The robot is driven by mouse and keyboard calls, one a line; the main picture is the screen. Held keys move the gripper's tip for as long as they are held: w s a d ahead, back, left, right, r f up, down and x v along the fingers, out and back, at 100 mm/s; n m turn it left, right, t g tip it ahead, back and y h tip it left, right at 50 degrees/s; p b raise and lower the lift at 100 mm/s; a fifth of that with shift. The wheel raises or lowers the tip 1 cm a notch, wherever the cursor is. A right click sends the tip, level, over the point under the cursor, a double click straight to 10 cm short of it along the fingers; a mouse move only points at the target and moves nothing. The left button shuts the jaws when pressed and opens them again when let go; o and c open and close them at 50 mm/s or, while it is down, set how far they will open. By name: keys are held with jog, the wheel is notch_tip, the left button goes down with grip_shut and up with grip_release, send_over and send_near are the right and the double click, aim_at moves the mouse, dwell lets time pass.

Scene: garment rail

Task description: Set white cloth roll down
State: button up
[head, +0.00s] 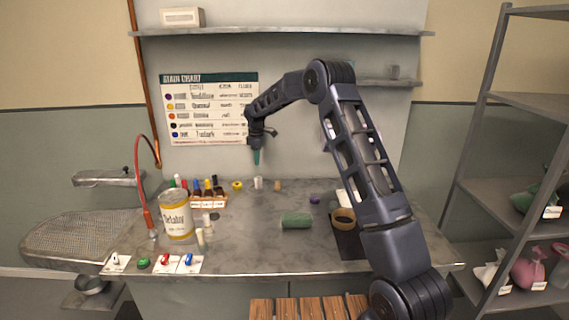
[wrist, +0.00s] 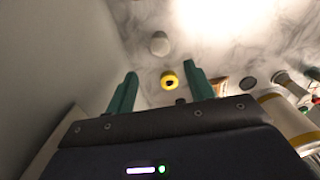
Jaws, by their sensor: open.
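A small white roll (head: 258,183), which appears to be the white cloth roll, stands on the grey stone worktop near the back wall. It shows as a pale round shape in the wrist view (wrist: 160,44), beyond the fingertips. My gripper (head: 257,158) hangs pointing down above the roll, with a small gap between them in the head view. Its two teal fingers (wrist: 160,82) are spread apart with nothing held between them. A yellow ring-shaped roll (wrist: 169,80) lies on the worktop and shows between the fingers in the wrist view.
A tan roll (head: 277,185) stands just right of the white one. Left are a bottle rack (head: 210,201) and a labelled tub (head: 177,218). A green roll (head: 297,220) lies at mid-worktop. The back wall is close behind my gripper.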

jog(key=s+d+r+m+t, duration=0.2)
jog(key=s+d+r+m, duration=0.7)
jog(key=s+d+r, duration=1.35)
jog(key=s+d+f+m+t, duration=0.1)
jog(key=s+d+m, duration=0.2)
jog(key=s, duration=0.7)
jog(key=s+d+f+m, duration=0.1)
jog(key=s+d+m, duration=0.2)
jog(key=s+d, duration=0.3)
jog(key=s+d+f+m+t, duration=0.1)
jog(key=s+d+m, duration=0.2)
jog(key=s, duration=1.1)
jog(key=shift+d+f+t, duration=0.3)
jog(key=shift+d, duration=0.65)
